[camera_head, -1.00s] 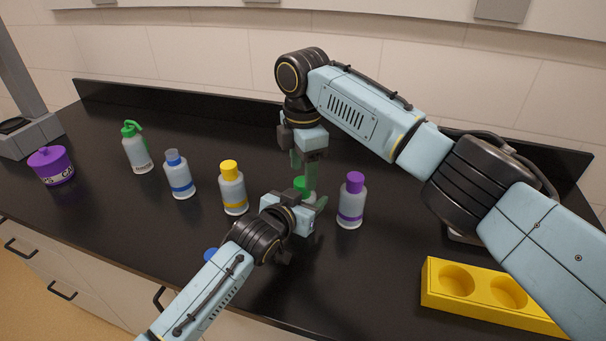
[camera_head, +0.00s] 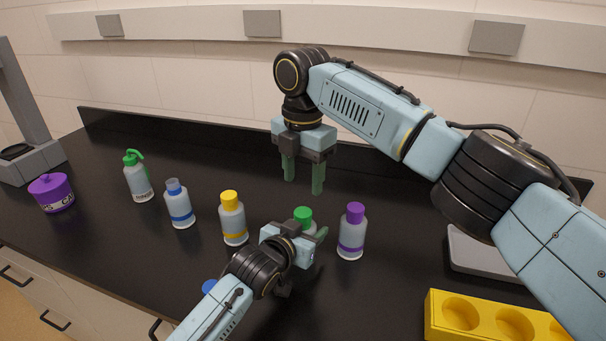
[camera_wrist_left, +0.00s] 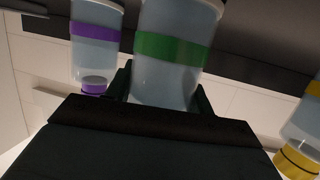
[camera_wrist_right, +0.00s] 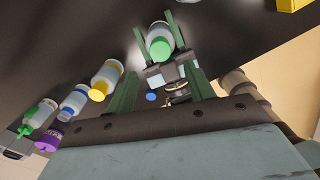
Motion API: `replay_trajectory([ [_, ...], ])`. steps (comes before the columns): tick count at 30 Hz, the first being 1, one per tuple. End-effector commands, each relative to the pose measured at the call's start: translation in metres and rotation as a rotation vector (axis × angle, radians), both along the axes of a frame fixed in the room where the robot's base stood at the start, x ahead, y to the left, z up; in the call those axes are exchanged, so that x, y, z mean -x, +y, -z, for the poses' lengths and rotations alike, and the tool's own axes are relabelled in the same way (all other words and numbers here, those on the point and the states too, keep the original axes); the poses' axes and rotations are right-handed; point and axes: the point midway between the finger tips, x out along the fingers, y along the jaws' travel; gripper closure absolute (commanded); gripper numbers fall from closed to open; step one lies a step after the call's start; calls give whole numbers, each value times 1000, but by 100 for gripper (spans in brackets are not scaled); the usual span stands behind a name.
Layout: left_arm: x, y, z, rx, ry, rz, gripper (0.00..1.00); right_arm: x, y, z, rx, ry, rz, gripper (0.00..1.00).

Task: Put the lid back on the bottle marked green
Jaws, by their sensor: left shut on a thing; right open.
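The green-marked bottle (camera_head: 309,229) stands upright on the black counter with a green lid (camera_head: 303,214) on its top. Its green band (camera_wrist_left: 172,48) shows in the left wrist view. My left gripper (camera_head: 303,238) is shut on this bottle, low and from the front. My right gripper (camera_head: 303,186) is open and empty, pointing down above the green lid and apart from it. In the right wrist view the lid (camera_wrist_right: 160,48) appears between the open fingers. Whether the lid is fully seated cannot be told.
A purple-capped bottle (camera_head: 352,232) stands close right, a yellow-capped bottle (camera_head: 232,218) left. Farther left are a blue-banded bottle (camera_head: 180,206), a green-topped wash bottle (camera_head: 138,177) and a purple pot (camera_head: 51,193). A blue lid (camera_head: 209,286) lies near the front edge. A yellow holed block (camera_head: 435,314) is front right.

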Motion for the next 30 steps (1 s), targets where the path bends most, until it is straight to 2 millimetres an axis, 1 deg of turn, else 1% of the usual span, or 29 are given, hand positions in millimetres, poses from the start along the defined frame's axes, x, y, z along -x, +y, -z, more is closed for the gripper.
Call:
replay_trajectory([
  [9, 0, 0, 1, -2, 1, -1, 100, 0, 0, 0, 0, 1, -9, 47],
  [13, 0, 0, 1, -1, 2, 0, 100, 0, -1, 7, 2, 3, -8, 47],
  [24, 0, 0, 1, -1, 2, 0, 100, 0, -1, 61, 2, 4, -5, 47],
  [27, 0, 0, 1, -1, 2, 0, 100, 0, -1, 72, 1, 3, -5, 47],
  [30, 0, 0, 1, -1, 2, 0, 100, 0, -1, 78, 1, 2, -5, 47],
])
